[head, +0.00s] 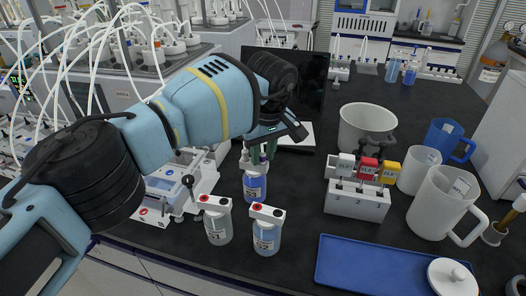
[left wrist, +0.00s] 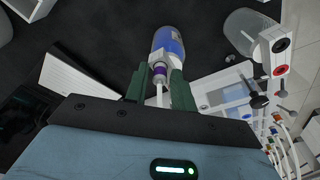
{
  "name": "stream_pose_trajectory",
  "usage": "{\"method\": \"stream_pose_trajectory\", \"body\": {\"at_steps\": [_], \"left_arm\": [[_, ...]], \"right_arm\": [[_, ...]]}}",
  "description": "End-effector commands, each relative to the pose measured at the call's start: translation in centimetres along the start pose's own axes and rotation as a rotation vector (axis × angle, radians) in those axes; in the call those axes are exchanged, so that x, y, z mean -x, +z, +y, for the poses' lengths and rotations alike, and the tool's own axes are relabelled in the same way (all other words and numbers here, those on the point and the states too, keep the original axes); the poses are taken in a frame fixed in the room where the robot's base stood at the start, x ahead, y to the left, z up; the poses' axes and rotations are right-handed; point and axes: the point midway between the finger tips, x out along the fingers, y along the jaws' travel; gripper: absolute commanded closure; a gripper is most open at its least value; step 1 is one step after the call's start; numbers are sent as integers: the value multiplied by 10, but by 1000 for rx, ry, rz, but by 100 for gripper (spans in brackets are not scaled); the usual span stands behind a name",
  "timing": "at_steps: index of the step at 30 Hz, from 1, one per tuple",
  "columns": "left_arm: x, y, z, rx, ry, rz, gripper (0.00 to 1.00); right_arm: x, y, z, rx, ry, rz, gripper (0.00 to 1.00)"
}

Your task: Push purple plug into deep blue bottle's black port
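The deep blue bottle (head: 255,187) stands upright on the dark bench, with a white cap. It also shows in the left wrist view (left wrist: 169,41), beyond my fingertips. The purple plug (left wrist: 160,71) sits at the bottle's cap between my green fingers, its white tube running back toward the gripper; how deep it sits and which port it meets cannot be told. My left gripper (left wrist: 160,80) points at the cap, with narrow gaps seeming to show between fingers and plug. In the head view my left gripper (head: 263,149) is above the bottle. My right gripper is not in view.
Bottles G1 (head: 217,228) and G2 (head: 267,240) stand close in front. A white device (head: 178,188) is at left. A white rack (head: 356,203) with coloured modules, a white bucket (head: 360,128), jugs (head: 437,205) and a blue tray (head: 370,270) are at right.

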Motion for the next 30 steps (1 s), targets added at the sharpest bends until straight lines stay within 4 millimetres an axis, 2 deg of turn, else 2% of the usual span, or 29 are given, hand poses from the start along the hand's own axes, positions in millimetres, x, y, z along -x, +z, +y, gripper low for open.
{"method": "stream_pose_trajectory", "body": {"at_steps": [1,3,13,24,30], "left_arm": [[0,0,0,0,0,0,68],[0,0,0,0,0,0,61],[0,0,0,0,0,0,61],[55,0,0,0,1,1,61],[75,0,0,0,0,1,61]], "right_arm": [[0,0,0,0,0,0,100],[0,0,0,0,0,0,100],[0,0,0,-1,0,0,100],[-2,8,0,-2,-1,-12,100],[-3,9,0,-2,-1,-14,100]]}}
